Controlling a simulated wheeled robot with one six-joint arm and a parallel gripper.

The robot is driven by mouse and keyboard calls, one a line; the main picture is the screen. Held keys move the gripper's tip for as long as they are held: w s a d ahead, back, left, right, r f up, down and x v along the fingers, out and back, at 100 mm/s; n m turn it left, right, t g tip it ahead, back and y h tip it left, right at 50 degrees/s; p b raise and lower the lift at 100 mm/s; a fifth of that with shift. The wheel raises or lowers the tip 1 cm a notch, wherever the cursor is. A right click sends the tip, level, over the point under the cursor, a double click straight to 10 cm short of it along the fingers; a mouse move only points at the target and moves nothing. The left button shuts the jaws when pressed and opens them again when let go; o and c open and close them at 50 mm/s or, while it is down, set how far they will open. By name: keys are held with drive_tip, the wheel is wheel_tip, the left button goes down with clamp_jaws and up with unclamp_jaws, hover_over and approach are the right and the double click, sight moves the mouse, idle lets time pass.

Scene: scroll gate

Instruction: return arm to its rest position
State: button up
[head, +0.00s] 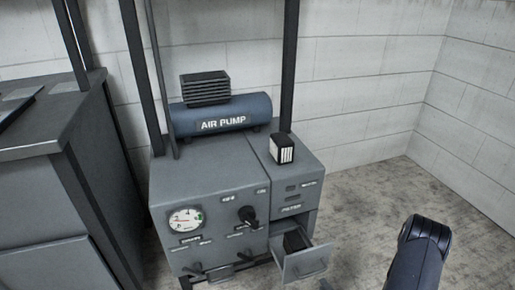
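My arm (420,255) shows at the lower right as a dark, bent link over the floor. It is apart from the grey cabinet to its left. My gripper is not clearly visible; it is below the picture or hidden. I cannot see whether it holds anything.
The grey cabinet (215,185) carries a blue air pump (220,115) and a small black-and-white box (283,149). A gauge (186,220) and a dark knob (248,215) are on its front. An open drawer (306,264) juts out, holding a dark item. Floor (365,205) at right is clear.

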sight(313, 272)
drive_tip(key=b+x, duration=0.2)
drive_tip(key=x, duration=0.6)
drive_tip(key=shift+r, duration=0.1)
